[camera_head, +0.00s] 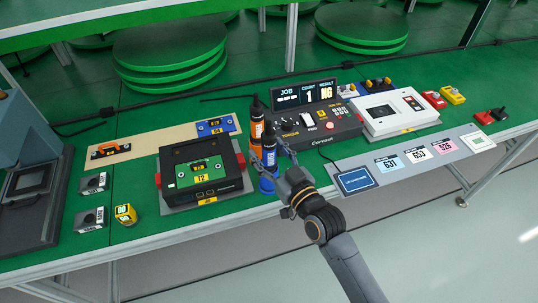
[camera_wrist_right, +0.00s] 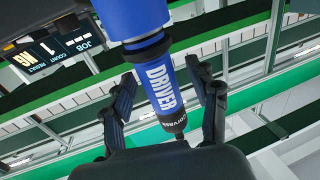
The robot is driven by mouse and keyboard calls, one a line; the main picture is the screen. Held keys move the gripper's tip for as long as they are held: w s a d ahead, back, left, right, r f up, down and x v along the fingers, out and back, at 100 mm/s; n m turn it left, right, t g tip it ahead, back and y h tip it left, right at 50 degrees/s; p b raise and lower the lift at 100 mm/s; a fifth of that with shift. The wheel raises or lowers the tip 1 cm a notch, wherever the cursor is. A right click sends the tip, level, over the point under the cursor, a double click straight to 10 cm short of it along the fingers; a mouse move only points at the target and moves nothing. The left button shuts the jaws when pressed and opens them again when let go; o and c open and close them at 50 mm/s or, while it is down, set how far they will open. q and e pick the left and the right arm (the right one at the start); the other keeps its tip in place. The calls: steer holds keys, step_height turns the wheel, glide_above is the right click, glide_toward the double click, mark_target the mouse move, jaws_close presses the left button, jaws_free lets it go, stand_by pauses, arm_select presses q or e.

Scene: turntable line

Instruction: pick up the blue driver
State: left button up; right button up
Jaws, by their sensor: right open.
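The blue driver (camera_head: 269,157) stands upright on the green bench beside an orange driver (camera_head: 256,128). In the right wrist view the blue driver (camera_wrist_right: 160,82) shows its white DRIVER lettering and lies between the two fingers. My right gripper (camera_head: 263,158) is open around the blue driver, one finger on each side. In the right wrist view a gap shows between the driver and the fingers of the right gripper (camera_wrist_right: 160,72). The fingers hide part of the driver in the head view. My left gripper is not in view.
A black fixture (camera_head: 203,172) with a green board stands left of the drivers. A controller with a lit display (camera_head: 306,95) is close behind on the right. A white box (camera_head: 388,112) and a grey strip with coloured cards (camera_head: 415,157) lie further right.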

mark_target(270, 124)
jaws_close()
steer(key=shift+r, duration=0.1)
step_height(270, 124, up, 10)
steer(key=shift+p, duration=0.4)
